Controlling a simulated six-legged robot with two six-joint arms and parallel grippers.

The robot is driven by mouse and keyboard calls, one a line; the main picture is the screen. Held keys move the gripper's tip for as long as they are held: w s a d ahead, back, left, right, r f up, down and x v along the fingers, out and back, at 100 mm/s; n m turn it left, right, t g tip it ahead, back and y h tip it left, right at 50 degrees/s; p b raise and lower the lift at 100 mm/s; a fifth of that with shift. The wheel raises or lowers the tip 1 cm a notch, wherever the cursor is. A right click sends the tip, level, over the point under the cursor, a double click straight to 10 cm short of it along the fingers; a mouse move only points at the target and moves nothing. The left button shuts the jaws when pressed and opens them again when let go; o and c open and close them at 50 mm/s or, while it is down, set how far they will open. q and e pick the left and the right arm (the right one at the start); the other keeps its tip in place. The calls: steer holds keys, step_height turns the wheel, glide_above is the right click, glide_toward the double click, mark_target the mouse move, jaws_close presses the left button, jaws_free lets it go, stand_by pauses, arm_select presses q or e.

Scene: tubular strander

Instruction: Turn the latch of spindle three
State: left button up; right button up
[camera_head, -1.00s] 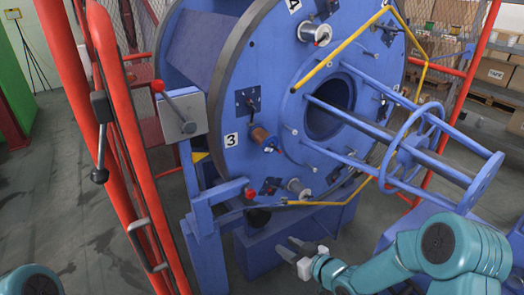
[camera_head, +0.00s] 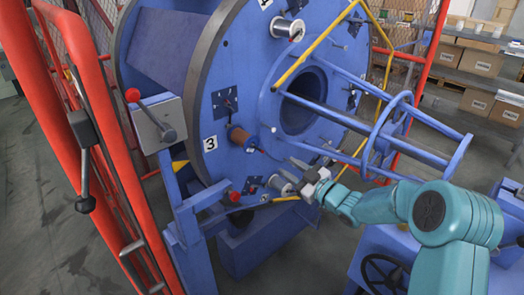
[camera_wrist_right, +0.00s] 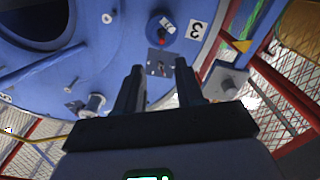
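The spindle-three station is on the blue disc (camera_head: 262,95), by the "3" label (camera_head: 210,143). It has a copper-coloured spool (camera_head: 240,136) and, above it, a dark latch plate (camera_head: 225,101). In the right wrist view, where the scene looks upside down, the plate (camera_wrist_right: 160,62) shows between and beyond the finger tips, with the "3" label (camera_wrist_right: 196,30) nearby. My right gripper (camera_head: 285,171) is open and empty, low and right of the copper spool in the head view, apart from the plate. The latch's exact turn is too small to tell. My left gripper is out of view.
A grey lever box (camera_head: 158,122) with a red knob stands left of the disc. Red guard rails (camera_head: 95,130) run along the left. Yellow bars (camera_head: 325,45) and a blue tubular cage (camera_head: 385,130) project on the right. A silver spool (camera_head: 282,183) sits beside my right gripper.

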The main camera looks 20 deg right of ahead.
mark_target(258, 148)
steer(key=p+x, duration=0.2)
steer(key=x, duration=0.9)
steer(key=shift+a, duration=0.2)
steer(key=shift+w, duration=0.15)
steer(key=shift+f, duration=0.1)
jaws_close()
